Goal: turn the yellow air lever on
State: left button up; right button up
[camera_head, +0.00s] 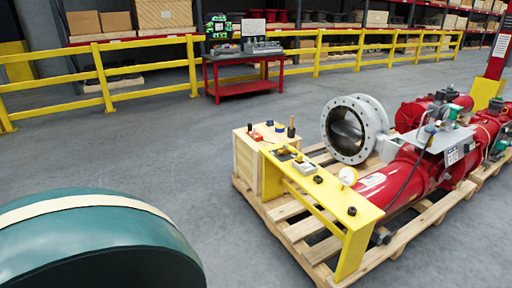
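A yellow stand (332,199) runs along the near-left side of a wooden pallet, carrying small fittings. Near its far end is a small yellow part (299,157) beside a pale block (305,168). It may be the air lever, but it is too small for me to tell its shape or position. Black knobs (318,179) and a round white-faced gauge (348,175) are also on or by the stand. Behind it, a large red valve actuator (405,178) lies on the pallet. Neither of my grippers is in view.
The wooden pallet (290,231) has a wooden box (247,160) with small tools on top. A grey round valve body (353,128) stands behind. A large teal rounded shape fills the lower left; I cannot tell what it is. The floor between is clear.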

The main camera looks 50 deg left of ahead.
aim_at(290, 148)
jog(key=u, duration=1.3)
jog(key=i+j+z, duration=0.25)
jog(key=i+j, duration=0.2)
jog(key=i+j+z, duration=0.25)
jog(key=i+j, duration=0.25)
jog(key=i+j+z, duration=0.4)
jog(key=i+j, duration=0.4)
jog(key=i+j+z, duration=0.15)
jog(key=i, duration=0.8)
